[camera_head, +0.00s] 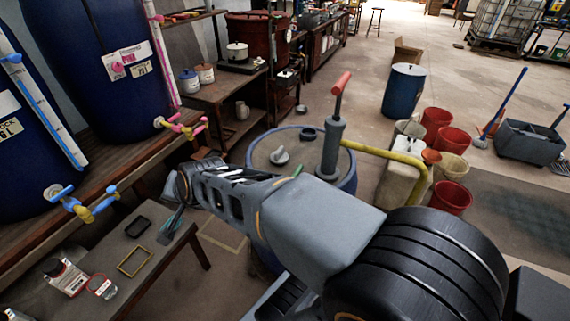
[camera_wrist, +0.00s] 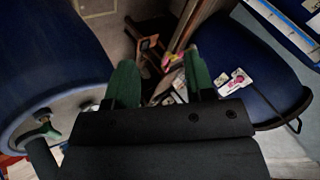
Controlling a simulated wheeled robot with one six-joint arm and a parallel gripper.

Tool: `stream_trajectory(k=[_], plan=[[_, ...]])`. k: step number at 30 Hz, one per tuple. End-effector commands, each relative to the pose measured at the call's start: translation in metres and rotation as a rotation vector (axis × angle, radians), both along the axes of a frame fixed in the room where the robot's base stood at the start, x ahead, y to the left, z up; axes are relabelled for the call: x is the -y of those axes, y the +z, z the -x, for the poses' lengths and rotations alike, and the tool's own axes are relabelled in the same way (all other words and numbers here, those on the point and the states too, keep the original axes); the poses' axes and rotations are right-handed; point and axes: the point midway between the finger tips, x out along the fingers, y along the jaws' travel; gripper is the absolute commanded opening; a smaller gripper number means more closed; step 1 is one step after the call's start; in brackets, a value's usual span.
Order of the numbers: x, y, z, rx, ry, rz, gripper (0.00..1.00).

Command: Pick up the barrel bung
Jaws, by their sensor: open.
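A small grey piece with a round end (camera_head: 279,156), which looks like the bung, lies on the pale top of the blue-rimmed barrel (camera_head: 252,146). A dark round fitting (camera_head: 308,133) sits behind it; I cannot tell whether that is the bung instead. My gripper (camera_head: 171,226) points down left of the barrel, over the low table's edge, apart from both pieces. In the wrist view its two green fingers (camera_wrist: 160,85) are spread with nothing between them. The wrist view also shows a barrel rim (camera_wrist: 22,118) at left, with a grey and green piece (camera_wrist: 42,128) too dark to identify.
A grey pump with a red handle (camera_head: 332,135) stands up from the barrel top. A yellow pipe (camera_head: 385,152) runs to its right. Big blue vats (camera_head: 95,60) with taps line the left. The low table (camera_head: 110,258) holds bottles and a yellow frame. Red buckets (camera_head: 452,140) stand at right.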

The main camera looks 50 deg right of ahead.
Motion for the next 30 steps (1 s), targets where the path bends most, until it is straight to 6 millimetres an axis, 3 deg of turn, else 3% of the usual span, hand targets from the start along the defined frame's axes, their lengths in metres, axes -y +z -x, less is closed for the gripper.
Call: stream_trajectory(k=[1, 3, 6, 9, 12, 16, 21, 25, 30], plan=[[0.013, -0.033, -0.024, 0.087, -0.200, -0.147, 0.49], [0.039, -0.045, -0.053, 0.233, -0.493, -0.375, 0.49], [0.088, -0.062, -0.080, 0.468, -0.870, -0.695, 0.49], [0.141, -0.081, -0.087, 0.728, -1.192, -0.993, 0.49], [0.187, -0.101, -0.078, 1.001, -1.422, -1.240, 0.49], [0.228, -0.123, -0.058, 1.337, -1.578, -1.469, 0.49], [0.255, -0.140, -0.033, 1.652, -1.628, -1.629, 0.49], [0.270, -0.145, -0.026, 1.769, -1.625, -1.675, 0.49], [0.300, -0.145, -0.031, 1.801, -1.622, -1.688, 0.49]])
